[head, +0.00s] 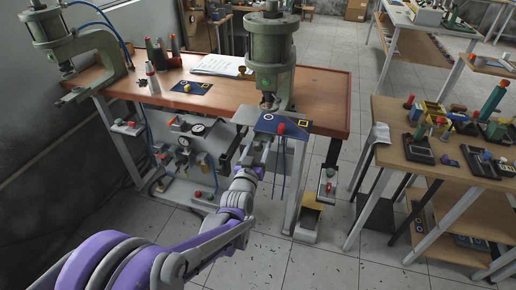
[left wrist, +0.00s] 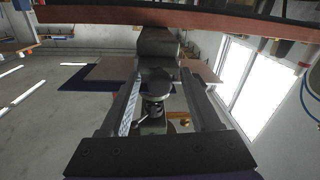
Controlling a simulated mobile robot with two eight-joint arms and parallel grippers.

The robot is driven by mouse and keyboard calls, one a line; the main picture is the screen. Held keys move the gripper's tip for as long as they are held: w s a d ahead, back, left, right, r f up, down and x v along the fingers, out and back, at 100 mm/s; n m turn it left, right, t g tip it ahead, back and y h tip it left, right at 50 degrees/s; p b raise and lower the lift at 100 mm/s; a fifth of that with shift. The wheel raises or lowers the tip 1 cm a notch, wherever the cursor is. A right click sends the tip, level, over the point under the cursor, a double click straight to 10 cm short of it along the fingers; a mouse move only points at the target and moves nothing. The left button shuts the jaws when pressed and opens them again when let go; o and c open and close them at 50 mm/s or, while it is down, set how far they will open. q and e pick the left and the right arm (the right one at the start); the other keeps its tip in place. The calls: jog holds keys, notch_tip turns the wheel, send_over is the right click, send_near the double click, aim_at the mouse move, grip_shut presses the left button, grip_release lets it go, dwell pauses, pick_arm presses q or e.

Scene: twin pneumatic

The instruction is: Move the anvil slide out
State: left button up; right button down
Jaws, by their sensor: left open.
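A green pneumatic press (head: 272,45) stands at the right front of the wooden bench (head: 325,95). Below its ram, a dark blue plate (head: 265,122) with a red knob (head: 281,127) and a yellow-outlined square juts over the front edge; it looks like the anvil slide area, but the slide is hard to tell apart. My left gripper (head: 256,148) is just below and in front of this plate, apart from the knob as far as I can tell. In the left wrist view its two fingers (left wrist: 160,85) are spread, with a dark round part visible between them. My right gripper is out of view.
A second green press (head: 75,40) stands at the bench's left end. Gauges and hoses hang under the bench. A table (head: 420,180) with tools is at the right, with open floor between.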

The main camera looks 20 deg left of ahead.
pick_arm(q)
jog(key=shift+c, duration=0.2)
grip_shut()
jog(key=shift+s, duration=0.1)
dwell(1.0)
